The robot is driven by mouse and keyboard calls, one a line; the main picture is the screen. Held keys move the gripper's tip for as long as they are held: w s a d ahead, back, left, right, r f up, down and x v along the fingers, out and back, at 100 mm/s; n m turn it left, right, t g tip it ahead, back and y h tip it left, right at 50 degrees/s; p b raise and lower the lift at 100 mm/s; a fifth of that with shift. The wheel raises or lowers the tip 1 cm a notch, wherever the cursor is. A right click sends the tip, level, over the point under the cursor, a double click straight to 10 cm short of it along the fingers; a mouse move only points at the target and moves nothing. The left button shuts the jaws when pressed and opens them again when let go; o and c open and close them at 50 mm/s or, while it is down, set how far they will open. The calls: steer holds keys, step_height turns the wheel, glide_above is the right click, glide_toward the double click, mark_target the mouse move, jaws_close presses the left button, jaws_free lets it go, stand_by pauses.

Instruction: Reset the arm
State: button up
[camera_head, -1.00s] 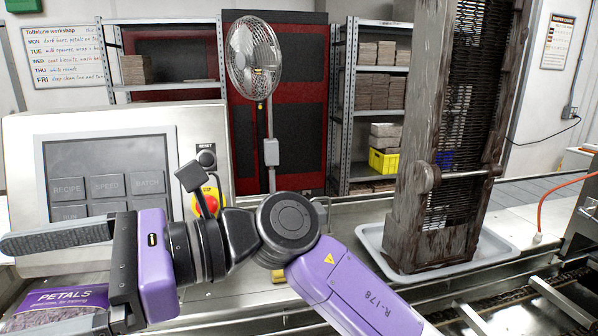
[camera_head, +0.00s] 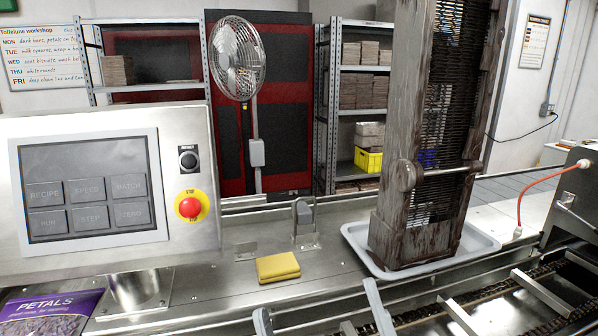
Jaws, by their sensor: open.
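My gripper (camera_head: 316,298) shows only by its two grey fingertips at the bottom middle edge of the head view. The fingertips stand wide apart with nothing between them, so it is open and empty. The rest of my arm is below the picture and hidden. The fingertips appear in front of the yellow folded cloth (camera_head: 278,267), lower in the picture.
A control panel (camera_head: 183,262) with a touchscreen and red stop button (camera_head: 190,207) stands left. A petals bag (camera_head: 50,312) lies at lower left. A tall brown-stained machine (camera_head: 405,215) stands in a grey tray (camera_head: 485,243). A conveyor (camera_head: 505,298) runs at lower right.

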steer(key=s+d+f+m+g+h, duration=0.2)
steer(key=s+d+f+m+h, duration=0.35)
steer(key=f, duration=0.25)
steer(key=s+d+f+m+g+h, duration=0.3)
steer(key=s+d+f+m+h, duration=0.15)
steer(key=d+f, duration=0.35)
steer(key=s+d+f+g, duration=0.2)
steer(key=s+f, duration=0.3)
steer(key=s, duration=0.3)
steer(key=s+d+f+g+h, duration=0.1)
steer(key=s+d+f+g, duration=0.1)
steer(key=s, duration=0.5)
step_height(320, 180, down, 3)
steer(key=shift+s+d+r+m+g, duration=0.2)
steer(key=shift+s+m+g, duration=0.15)
steer(key=shift+g, duration=0.35)
